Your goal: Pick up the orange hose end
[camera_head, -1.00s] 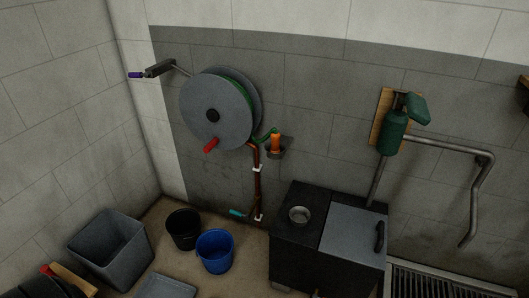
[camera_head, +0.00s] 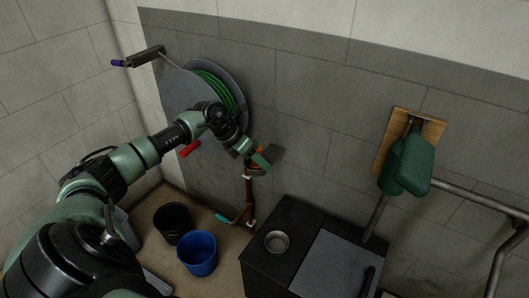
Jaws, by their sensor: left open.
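The orange hose end is mostly hidden behind my left gripper (camera_head: 254,156) in the head view. Only small orange bits show around the fingers, in front of the dark wall holder (camera_head: 274,154). My left arm reaches in from the left, and the gripper is open at the holder. I cannot tell whether its fingers touch the hose end. The green hose (camera_head: 213,88) is wound on the grey reel (camera_head: 180,92) on the wall, above and left of the gripper. My right gripper is not in view.
A copper pipe (camera_head: 248,190) runs down the wall below the holder. A black stove-like box (camera_head: 290,222) with a small metal bowl (camera_head: 277,241) stands below right. A blue bucket (camera_head: 198,254) and a black bucket (camera_head: 173,222) stand on the floor. A green wall-mounted device (camera_head: 408,165) hangs right.

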